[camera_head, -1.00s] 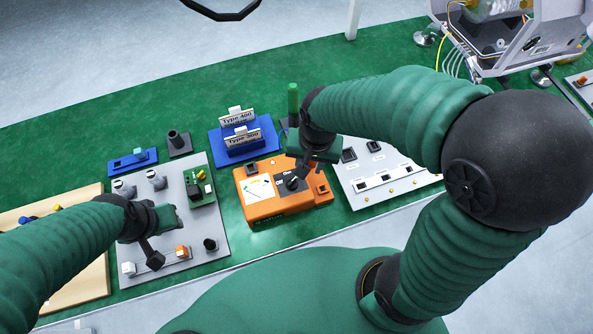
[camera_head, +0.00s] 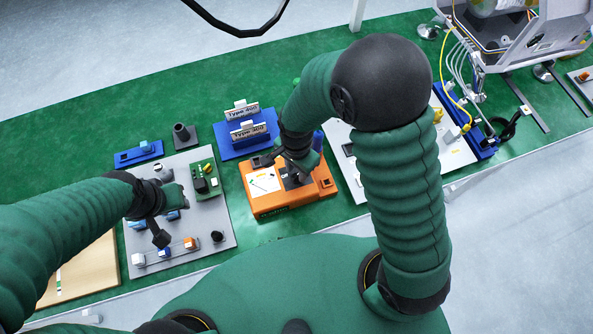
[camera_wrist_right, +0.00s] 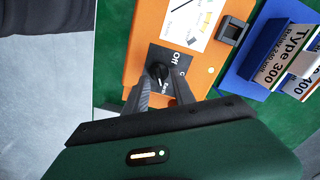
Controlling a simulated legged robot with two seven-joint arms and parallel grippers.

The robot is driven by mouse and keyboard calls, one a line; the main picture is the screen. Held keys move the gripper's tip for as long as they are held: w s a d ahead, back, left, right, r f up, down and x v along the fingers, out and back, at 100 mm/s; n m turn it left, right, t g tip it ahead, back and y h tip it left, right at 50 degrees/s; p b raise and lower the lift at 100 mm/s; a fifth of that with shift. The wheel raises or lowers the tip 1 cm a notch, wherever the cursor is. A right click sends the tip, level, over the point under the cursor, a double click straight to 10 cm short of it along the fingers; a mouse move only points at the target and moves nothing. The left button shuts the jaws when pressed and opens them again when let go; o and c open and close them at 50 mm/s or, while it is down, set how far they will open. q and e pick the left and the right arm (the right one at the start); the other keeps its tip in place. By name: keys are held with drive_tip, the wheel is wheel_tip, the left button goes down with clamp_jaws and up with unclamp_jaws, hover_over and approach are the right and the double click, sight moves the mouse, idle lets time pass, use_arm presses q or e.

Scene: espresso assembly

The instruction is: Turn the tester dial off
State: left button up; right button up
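The orange tester (camera_head: 283,202) lies on the green table with a printed sheet and a black dial plate on top. In the right wrist view the tester (camera_wrist_right: 158,22) shows its black dial (camera_wrist_right: 158,73), with an "Off" label beside it; I cannot tell surely which label the dial points at. My right gripper (camera_wrist_right: 163,88) is open, its two dark fingers apart on either side of the dial; contact cannot be told. In the head view the right gripper (camera_head: 297,172) hides the dial. My left gripper (camera_head: 163,226) hangs over the grey board; its opening is unclear.
The grey board (camera_head: 222,235) with knobs and a green circuit board is left of the tester. A blue stand (camera_head: 232,146) with type cards is behind it. A white panel (camera_head: 340,150) is to the right, partly behind my arm. Bare green table lies behind.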

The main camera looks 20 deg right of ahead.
drive_tip(key=shift+a+f, duration=0.1)
drive_tip(key=shift+f, duration=0.75)
drive_tip(key=shift+d, duration=0.2)
clamp_jaws()
